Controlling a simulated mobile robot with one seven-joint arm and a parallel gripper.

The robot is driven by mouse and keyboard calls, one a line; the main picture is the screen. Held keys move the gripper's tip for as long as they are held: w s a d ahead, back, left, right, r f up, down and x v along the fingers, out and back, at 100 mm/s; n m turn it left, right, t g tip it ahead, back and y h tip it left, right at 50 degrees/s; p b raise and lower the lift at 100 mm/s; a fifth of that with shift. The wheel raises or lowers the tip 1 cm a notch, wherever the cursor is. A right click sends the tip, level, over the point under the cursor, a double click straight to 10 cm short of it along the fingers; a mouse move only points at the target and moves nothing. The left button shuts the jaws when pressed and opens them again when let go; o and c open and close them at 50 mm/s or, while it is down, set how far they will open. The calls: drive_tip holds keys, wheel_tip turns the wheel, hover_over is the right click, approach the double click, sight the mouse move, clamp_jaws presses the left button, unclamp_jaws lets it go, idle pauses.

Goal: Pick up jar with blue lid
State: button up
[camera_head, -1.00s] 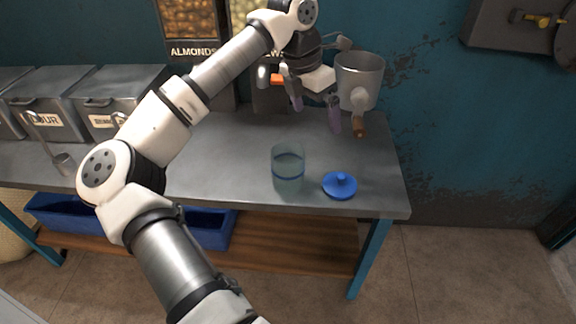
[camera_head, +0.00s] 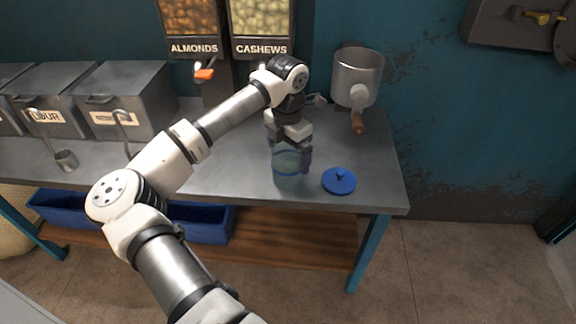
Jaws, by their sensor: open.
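A clear glass jar (camera_head: 289,180) with a blue band stands upright on the grey metal table, near its front edge. A round blue lid (camera_head: 339,181) with a knob lies flat on the table just right of the jar, apart from it. My gripper (camera_head: 291,162) is open and points down at the jar, its fingers at the jar's upper part. One finger shows at the jar's right side and the other at its left. My gripper hides the jar's rim, and I cannot tell whether the fingers touch the glass.
A metal grinder (camera_head: 357,80) with a wooden handle stands at the table's back right. Almonds and cashews dispensers (camera_head: 262,25) are behind my arm. Grey bins (camera_head: 120,100) and a metal scoop (camera_head: 66,160) are at left. The table (camera_head: 375,160) is clear right of the lid.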

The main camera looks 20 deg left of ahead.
drive_tip(key=shift+f, duration=1.25)
drive_tip(key=c, duration=1.1)
drive_tip(key=shift+r, duration=0.1)
